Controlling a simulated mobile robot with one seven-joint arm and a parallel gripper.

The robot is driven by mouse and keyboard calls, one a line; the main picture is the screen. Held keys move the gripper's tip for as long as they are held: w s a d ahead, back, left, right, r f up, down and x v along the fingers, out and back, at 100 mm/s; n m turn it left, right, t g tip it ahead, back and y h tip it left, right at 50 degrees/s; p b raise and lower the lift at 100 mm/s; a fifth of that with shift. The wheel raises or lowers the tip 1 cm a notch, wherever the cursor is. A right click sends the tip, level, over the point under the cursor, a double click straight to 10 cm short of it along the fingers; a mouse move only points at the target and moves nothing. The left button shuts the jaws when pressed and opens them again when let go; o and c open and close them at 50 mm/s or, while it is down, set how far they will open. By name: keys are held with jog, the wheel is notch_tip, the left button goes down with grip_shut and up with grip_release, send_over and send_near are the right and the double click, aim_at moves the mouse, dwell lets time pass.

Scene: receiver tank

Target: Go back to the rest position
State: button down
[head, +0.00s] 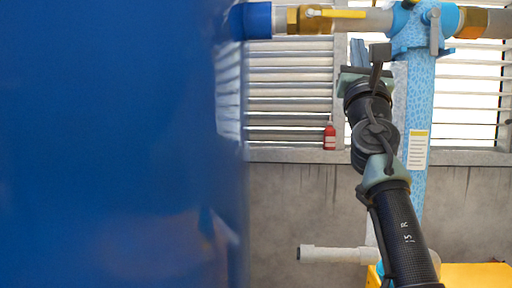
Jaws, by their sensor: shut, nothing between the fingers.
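My arm rises from the lower right of the head view, black with grey-green joints. My gripper (358,52) is at its upper end, pointing up and away in front of the louvred window. It is small and partly covered by its own mount and a dark camera-like block. It is shut, with nothing seen in it. It appears below the pipe and left of the light blue column in the picture; the distance to them is unclear.
A large blue tank (110,150) fills the left. A pipe (375,20) with a brass valve (300,19) and yellow handle crosses the top to a light blue column (419,100). A red bottle (329,138) stands on the sill. A pale pipe (335,255) and yellow object (475,275) are low.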

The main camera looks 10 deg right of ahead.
jog(key=s+a+f+m+t+y+b, duration=0.1)
jog(key=s+a+f+m+y, duration=0.3)
jog(key=s+a+m, duration=0.8)
jog(key=s+a+f+m+t+y+b, duration=0.1)
jog(key=s+a+f+m+y+b, duration=0.1)
jog(key=s+a+f+m+y, duration=0.3)
jog(key=s+a+f+m, duration=0.4)
jog(key=s+a+m, duration=0.4)
jog(key=m, duration=0.5)
jog(key=shift+s+a+f+y, duration=0.15)
jog(key=shift+a+y, duration=0.15)
jog(key=shift+a, duration=0.4)
